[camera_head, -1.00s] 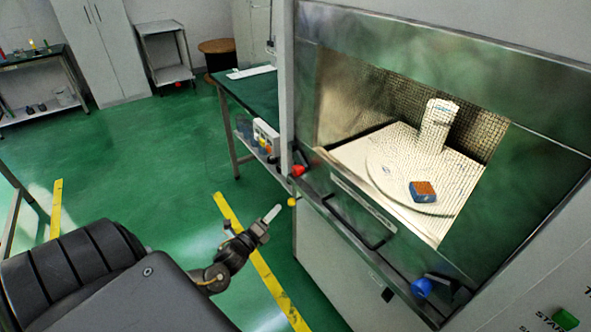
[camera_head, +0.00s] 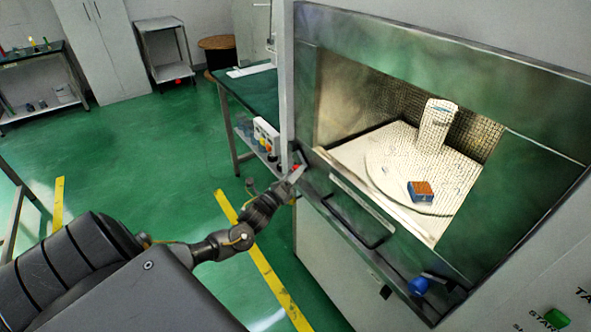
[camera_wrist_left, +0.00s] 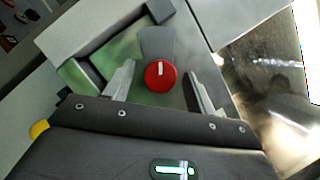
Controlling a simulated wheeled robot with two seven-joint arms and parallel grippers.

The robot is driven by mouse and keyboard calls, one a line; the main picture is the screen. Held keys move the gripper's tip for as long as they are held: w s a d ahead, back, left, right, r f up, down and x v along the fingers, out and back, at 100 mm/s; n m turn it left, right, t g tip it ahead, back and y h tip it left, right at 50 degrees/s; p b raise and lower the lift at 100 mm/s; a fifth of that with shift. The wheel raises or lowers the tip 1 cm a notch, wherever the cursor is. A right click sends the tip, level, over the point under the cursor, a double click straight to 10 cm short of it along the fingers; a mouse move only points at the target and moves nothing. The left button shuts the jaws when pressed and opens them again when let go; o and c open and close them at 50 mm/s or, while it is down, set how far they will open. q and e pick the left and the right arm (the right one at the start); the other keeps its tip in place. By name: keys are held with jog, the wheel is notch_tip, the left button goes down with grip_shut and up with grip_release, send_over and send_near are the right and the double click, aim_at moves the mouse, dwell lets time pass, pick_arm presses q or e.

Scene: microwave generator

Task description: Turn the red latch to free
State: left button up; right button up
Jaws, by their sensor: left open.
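The red latch (camera_wrist_left: 161,75) is a round red knob with a white mark, and it shows clearly in the left wrist view. A dark grey piece (camera_wrist_left: 156,42) lies just behind it. My left gripper (camera_wrist_left: 158,85) is open, with one finger on each side of the knob and a gap left on both sides. In the head view my left gripper (camera_head: 292,177) is at the left front corner of the microwave generator (camera_head: 345,190). There the gripper mostly hides the red latch. My right gripper is not in view.
A blue knob (camera_head: 418,286) sits at the right of the generator's front, and a bar handle (camera_head: 362,212) runs between. A green bench (camera_head: 250,92) stands behind.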

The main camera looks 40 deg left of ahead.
pick_arm(q)
jog(key=shift+x, duration=0.8)
jog(key=shift+c, duration=0.5)
jog(key=shift+a, duration=0.1)
jog(key=c, duration=0.7)
jog(key=shift+c, duration=0.2)
jog(key=shift+r+n+p, duration=0.15)
jog(key=shift+n+p, duration=0.35)
jog(key=shift+c, duration=0.2)
jog(key=shift+n+g+y+p, duration=0.3)
jog(key=shift+n+y+p, duration=0.1)
jog(key=shift+n, duration=0.2)
jog(key=shift+c, duration=0.3)
